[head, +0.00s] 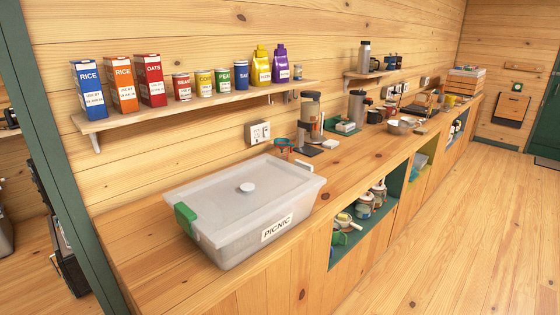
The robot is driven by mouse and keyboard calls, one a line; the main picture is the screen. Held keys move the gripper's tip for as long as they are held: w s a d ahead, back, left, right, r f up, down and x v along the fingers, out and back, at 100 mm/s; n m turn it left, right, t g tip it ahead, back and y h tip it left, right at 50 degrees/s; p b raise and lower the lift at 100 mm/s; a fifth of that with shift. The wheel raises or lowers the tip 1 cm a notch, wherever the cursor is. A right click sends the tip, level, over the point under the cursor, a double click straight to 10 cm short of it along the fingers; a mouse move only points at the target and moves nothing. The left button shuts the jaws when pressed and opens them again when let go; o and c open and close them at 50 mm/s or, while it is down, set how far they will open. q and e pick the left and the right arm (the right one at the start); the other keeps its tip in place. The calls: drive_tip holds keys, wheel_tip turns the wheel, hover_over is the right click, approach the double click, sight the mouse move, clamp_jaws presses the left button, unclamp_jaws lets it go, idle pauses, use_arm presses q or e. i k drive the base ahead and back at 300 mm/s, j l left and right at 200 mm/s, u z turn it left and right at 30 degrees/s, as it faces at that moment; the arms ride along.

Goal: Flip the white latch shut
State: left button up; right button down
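A translucent plastic box labelled PICNIC (243,240) stands on the wooden counter, with its pale lid (222,200) on top and a round white knob in the lid's middle. The white latch (304,172) is at the box's right end. It sticks up at a slant above the rim and looks open. The green latch (186,219) at the left end lies folded down over the rim. Neither of my grippers is in view.
The counter (130,246) is bare left of the box. Behind the white latch are a teal-and-red item (283,144), a coffee maker (310,115) and a wall socket (258,132). A shelf (200,103) with boxes, cans and bottles hangs above. Open cubbies lie below the counter; the floor at right is clear.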

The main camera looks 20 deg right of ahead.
sight(301, 163)
drive_tip(key=i+l+u, duration=0.15)
drive_tip(key=l+u, duration=0.15)
drive_tip(key=u, duration=0.2)
drive_tip(key=i+l+u, duration=0.1)
drive_tip(key=l+u, duration=0.35)
drive_tip(key=i+l+u, duration=0.1)
drive_tip(key=l+u, duration=0.3)
drive_tip(key=l, duration=0.55)
drive_tip(key=l+u, duration=0.15)
drive_tip(key=l, duration=2.05)
drive_tip(key=k+l, duration=0.25)
drive_tip(key=l, duration=0.2)
drive_tip(key=k+l, duration=0.2)
drive_tip(key=l, duration=0.2)
